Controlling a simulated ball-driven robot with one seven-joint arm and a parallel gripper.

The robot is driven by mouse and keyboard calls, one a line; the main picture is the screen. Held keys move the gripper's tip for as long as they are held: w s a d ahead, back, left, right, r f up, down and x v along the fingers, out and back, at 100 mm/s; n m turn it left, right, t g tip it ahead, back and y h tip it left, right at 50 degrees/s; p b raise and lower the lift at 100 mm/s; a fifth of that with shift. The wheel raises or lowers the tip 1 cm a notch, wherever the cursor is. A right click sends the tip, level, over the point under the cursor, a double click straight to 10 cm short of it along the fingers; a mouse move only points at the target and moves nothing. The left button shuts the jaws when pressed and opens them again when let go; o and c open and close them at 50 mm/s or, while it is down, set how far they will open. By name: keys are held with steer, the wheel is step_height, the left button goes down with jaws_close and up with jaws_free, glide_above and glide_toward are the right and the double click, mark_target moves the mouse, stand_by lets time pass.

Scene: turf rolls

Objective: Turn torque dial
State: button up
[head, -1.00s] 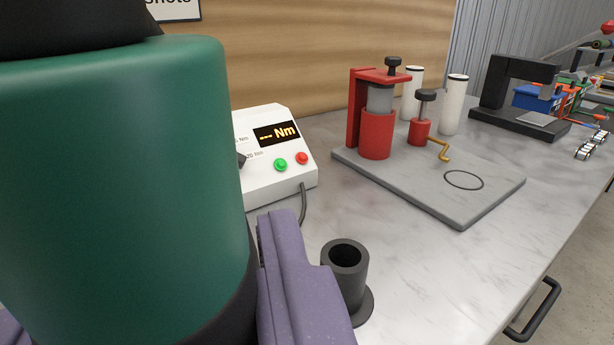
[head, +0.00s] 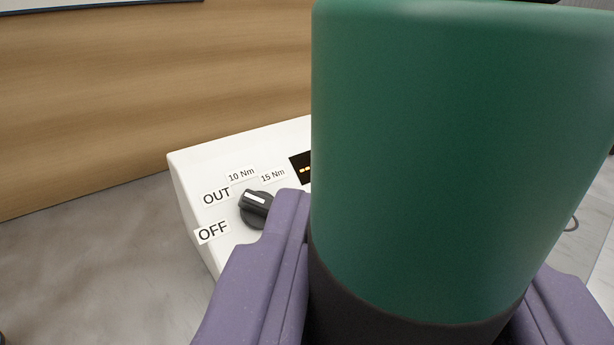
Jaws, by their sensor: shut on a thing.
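The torque dial (head: 256,209) is a black knob with a white mark, on the white box (head: 205,160). Labels OFF, OUT, 10 Nm and 15 Nm stand around it. Its raised grip slants to the upper left; I cannot tell exactly which label it points at. My gripper (head: 420,240) has purple fingers, shut on a large green cylinder (head: 455,150) with a dark lower part. The left finger overlaps the dial's lower right edge in the picture; I cannot tell whether they touch. The cylinder hides the box's right side and most of its display (head: 301,168).
A wooden wall panel (head: 130,100) stands behind the box. The grey marble-like bench top (head: 90,270) is clear to the left of the box, except for a small dark thing at the lower left edge.

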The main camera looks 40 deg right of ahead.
steer(key=p, duration=0.3)
steer(key=shift+w+d+r, duration=0.2)
steer(key=shift+w+r, duration=0.1)
steer(key=w+d+f+b, duration=0.2)
steer(key=w+d, duration=0.1)
steer(key=w, duration=0.3)
steer(key=w+d+f+b, duration=0.3)
steer(key=w, duration=0.3)
steer(key=shift+f+b, duration=0.3)
steer(key=shift+f, duration=0.15)
steer(key=o, duration=1.2)
steer(key=shift+c, duration=0.2)
